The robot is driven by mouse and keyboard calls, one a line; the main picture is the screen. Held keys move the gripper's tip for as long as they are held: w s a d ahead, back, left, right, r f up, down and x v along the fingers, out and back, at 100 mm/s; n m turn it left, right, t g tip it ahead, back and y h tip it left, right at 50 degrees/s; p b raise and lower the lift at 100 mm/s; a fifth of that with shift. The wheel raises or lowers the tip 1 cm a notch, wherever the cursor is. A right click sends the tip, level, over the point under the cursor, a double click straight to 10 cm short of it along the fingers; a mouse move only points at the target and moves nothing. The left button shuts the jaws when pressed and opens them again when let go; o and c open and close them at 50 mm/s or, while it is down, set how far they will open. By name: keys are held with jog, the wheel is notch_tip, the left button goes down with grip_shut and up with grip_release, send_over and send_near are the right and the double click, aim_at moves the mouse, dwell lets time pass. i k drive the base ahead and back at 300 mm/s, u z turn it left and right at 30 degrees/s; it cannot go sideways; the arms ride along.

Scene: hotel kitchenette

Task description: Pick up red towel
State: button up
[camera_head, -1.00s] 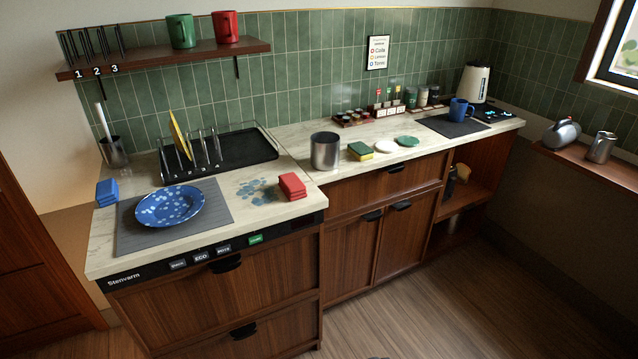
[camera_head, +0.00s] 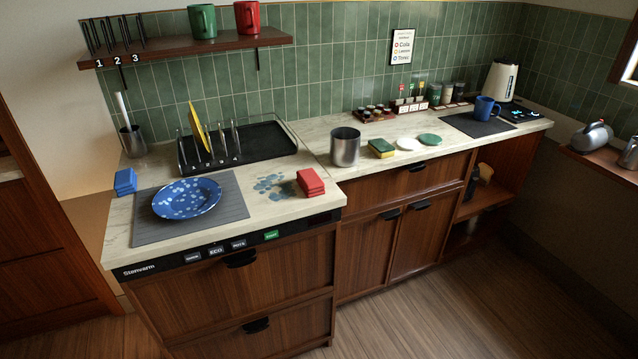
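The red towel (camera_head: 310,182) is a small folded stack on the pale counter, near its front edge and above the right end of the dishwasher panel. It lies to the right of a blue-grey wet patch (camera_head: 273,187) on the counter. Nothing covers it. My gripper is not in view.
A blue speckled plate (camera_head: 187,199) lies on a grey mat (camera_head: 150,230) to the left. A blue folded towel (camera_head: 125,181) is at the left edge. A black dish rack (camera_head: 262,146) stands behind, and a metal canister (camera_head: 345,147) stands right. The floor (camera_head: 440,310) in front is clear.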

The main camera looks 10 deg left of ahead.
aim_at(310, 182)
jog(key=z, duration=0.2)
jog(key=k, duration=1.2)
jog(key=u, duration=1.95)
jog(key=i, duration=1)
